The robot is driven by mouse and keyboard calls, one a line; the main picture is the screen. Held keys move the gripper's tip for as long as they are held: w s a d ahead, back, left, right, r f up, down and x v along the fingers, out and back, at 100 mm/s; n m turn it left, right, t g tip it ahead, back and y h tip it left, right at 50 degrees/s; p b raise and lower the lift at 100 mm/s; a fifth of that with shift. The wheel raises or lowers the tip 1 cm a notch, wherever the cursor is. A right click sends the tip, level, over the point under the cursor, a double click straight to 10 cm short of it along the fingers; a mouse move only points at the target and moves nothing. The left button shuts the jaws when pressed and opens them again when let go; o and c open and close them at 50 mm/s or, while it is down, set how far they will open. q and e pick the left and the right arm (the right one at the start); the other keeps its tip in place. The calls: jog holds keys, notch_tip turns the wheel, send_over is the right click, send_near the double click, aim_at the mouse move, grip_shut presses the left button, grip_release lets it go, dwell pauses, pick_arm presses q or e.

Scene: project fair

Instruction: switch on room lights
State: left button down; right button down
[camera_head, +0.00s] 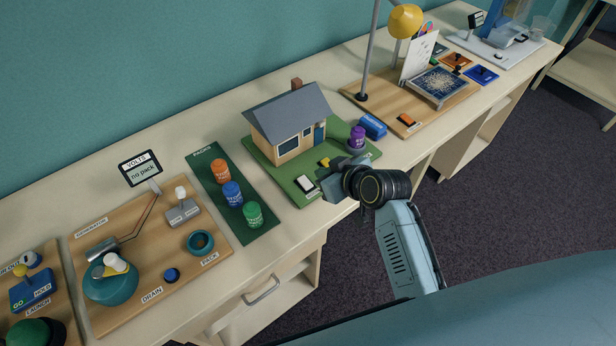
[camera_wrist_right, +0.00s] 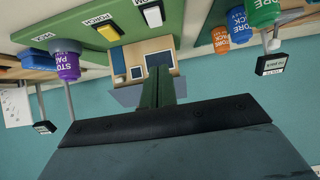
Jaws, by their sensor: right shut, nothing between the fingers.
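A small model house (camera_head: 289,125) with a grey roof and dark windows stands on a green board (camera_head: 362,155). A white rocker switch (camera_head: 305,184) sits at the board's front left, and a yellow switch (camera_head: 325,163) sits behind it. The wrist view shows a white switch (camera_wrist_right: 153,17) and a yellow-and-black one (camera_wrist_right: 109,33) beside small labels; the upper label is cut off. My right gripper (camera_head: 325,190) is shut and empty, close to the board's front edge beside the white switch. Its shut fingers (camera_wrist_right: 160,88) cover part of the house in the wrist view. My left gripper is out of view.
A purple pack (camera_head: 357,138) stands on the green board, right of the house. Orange, blue and green packs (camera_head: 254,214) stand on a dark green strip to the left. A blue block (camera_head: 373,126) and a lamp board (camera_head: 350,91) lie to the right.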

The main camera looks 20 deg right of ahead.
send_over(304, 180)
jog(key=s, duration=0.2)
jog(key=f, duration=0.4)
jog(key=shift+d+f+b, duration=0.25)
jog(key=shift+d+b, duration=0.05)
jog(key=shift+d, duration=0.05)
notch_tip(304, 180, down, 2)
jog(key=shift+w+f, duration=0.1)
jog(key=shift+f, duration=0.15)
jog(key=shift+a+f, duration=0.1)
jog(key=shift+f, duration=0.65)
jog(key=shift+w+r+g+p, duration=0.1)
jog(key=shift+w+g+p, duration=0.15)
jog(key=shift+p, duration=0.2)
jog(key=shift+f, duration=0.25)
jog(key=shift+s, duration=0.1)
jog(key=shift+a, duration=0.1)
jog(key=shift+w+a+r+b, duration=0.1)
jog(key=shift+w+r+b, duration=0.05)
jog(key=shift+w, duration=0.25)
jog(key=shift+w+a+r+b, duration=0.1)
jog(key=shift+w+b, duration=0.05)
jog(key=shift+w, duration=0.2)
